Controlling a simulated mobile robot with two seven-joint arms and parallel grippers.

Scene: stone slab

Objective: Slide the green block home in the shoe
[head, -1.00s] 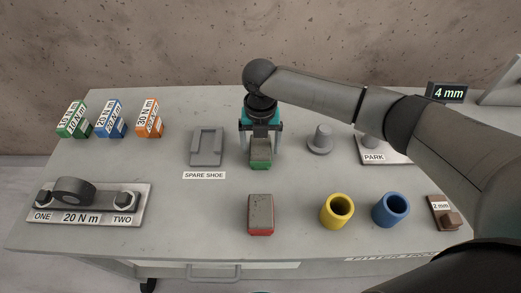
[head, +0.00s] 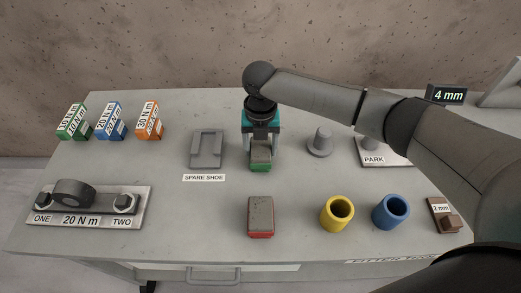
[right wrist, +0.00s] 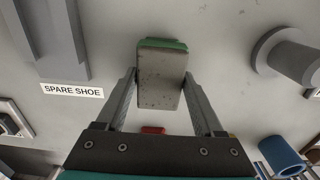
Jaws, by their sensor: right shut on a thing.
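The green block (head: 260,168) has a grey stone-like top and a green lower part. My right gripper (head: 261,152) is shut on it, with one finger on each side. In the right wrist view the block (right wrist: 160,78) sits between the two fingertips (right wrist: 163,76). Whether it touches the table or hangs just above it I cannot tell. The shoe (head: 194,150) is a grey U-shaped channel, labelled SPARE SHOE, left of the block and empty. It also shows at the upper left of the right wrist view (right wrist: 70,45). My left gripper is not in view.
A red block (head: 260,230) lies in front of the green one. A grey peg (head: 320,142) stands to the right. Yellow (head: 337,222) and blue (head: 391,220) cups stand front right. A bolted plate (head: 90,219) lies front left. The table between block and shoe is clear.

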